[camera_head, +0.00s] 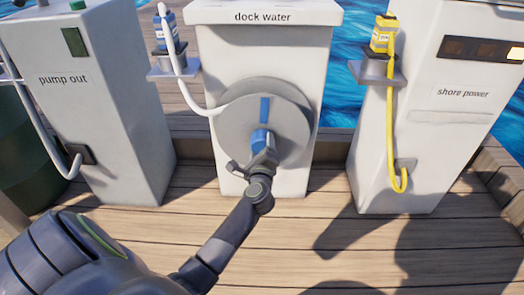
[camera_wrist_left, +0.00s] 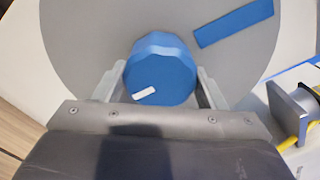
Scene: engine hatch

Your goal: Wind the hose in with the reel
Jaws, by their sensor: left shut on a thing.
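The grey round reel (camera_head: 285,110) is on the front of the white "dock water" pedestal (camera_head: 270,45). A blue strip (camera_head: 264,109) lies on its face. The blue crank knob (camera_head: 260,138) sticks out low on the reel. My left gripper (camera_head: 260,150) is shut on the knob; in the left wrist view its two fingers stand on either side of the knob (camera_wrist_left: 163,70). The white hose (camera_head: 182,85) runs from the reel's left side up to a blue nozzle (camera_head: 160,28) on a small grey shelf. My right gripper is out of view.
A "pump out" pedestal (camera_head: 100,110) with a pale hose stands left. A "shore power" pedestal (camera_head: 440,110) with a yellow cable (camera_head: 391,120) stands right. A dark green barrel (camera_head: 25,150) is at the left edge. The plank deck (camera_head: 310,240) in front is clear.

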